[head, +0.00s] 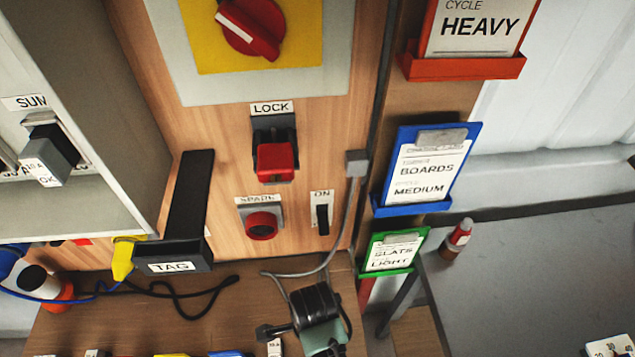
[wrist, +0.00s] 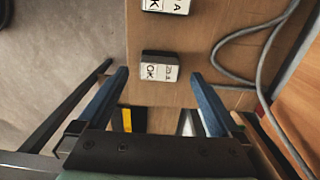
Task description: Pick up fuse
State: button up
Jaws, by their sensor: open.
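A dark fuse with a white label reading 10 A OK (wrist: 160,70) lies on the wooden shelf in the wrist view, ahead of and between my fingertips. A second labelled fuse (wrist: 167,5) is cut by the top edge. My gripper (wrist: 159,82) is open, with one blue finger on each side and nothing held. In the head view my wrist (head: 318,310) is at the bottom centre, and its fingertips cannot be made out. A white fuse label (head: 275,347) shows at the bottom edge beside it. Another fuse marked 10 A OK (head: 50,158) sits in a holder at the left.
A grey cable (wrist: 250,60) loops over the shelf right of the fuse. A yellow-marked dark object (wrist: 130,119) lies near my left finger. In the head view, a black TAG holder (head: 172,262), a red LOCK switch (head: 275,160) and a red SPARE knob (head: 261,226) stand behind the shelf.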

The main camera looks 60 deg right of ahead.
jog(key=f, duration=0.5)
jog(key=shift+s+d, duration=0.15)
jog(key=shift+s, duration=0.15)
jog(key=shift+r, duration=0.15)
jog(key=c, duration=1.5)
